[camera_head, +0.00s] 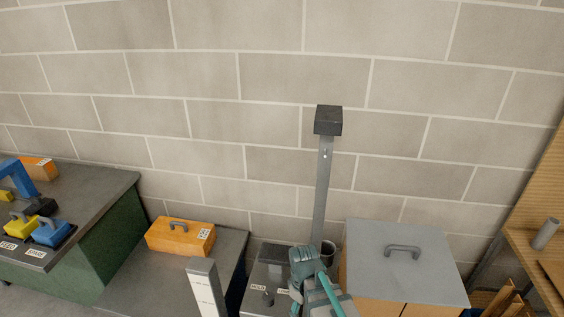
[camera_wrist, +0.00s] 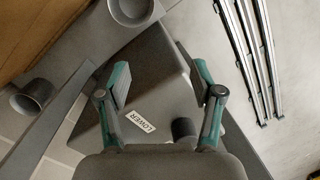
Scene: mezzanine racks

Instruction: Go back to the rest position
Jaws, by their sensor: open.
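My gripper (camera_head: 308,268) shows at the bottom centre of the head view, seen from above and partly covering a small grey box (camera_head: 258,280) with labels and a dark knob. In the wrist view my gripper (camera_wrist: 160,82) has its two teal-and-grey fingers spread apart, with nothing between them. Beyond the fingers is a grey box face (camera_wrist: 152,75) with a white label reading LOWER (camera_wrist: 140,121). A dark round knob (camera_wrist: 183,128) shows near the right finger's base. I cannot tell how far the fingers are from the box.
A grey post (camera_head: 323,190) with a dark block on top rises just behind my gripper. A grey-lidded box (camera_head: 405,275) stands right; an orange case (camera_head: 181,238) and a white-faced upright (camera_head: 205,287) stand left. Cups (camera_wrist: 131,10) show in the wrist view. The wall above is bare.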

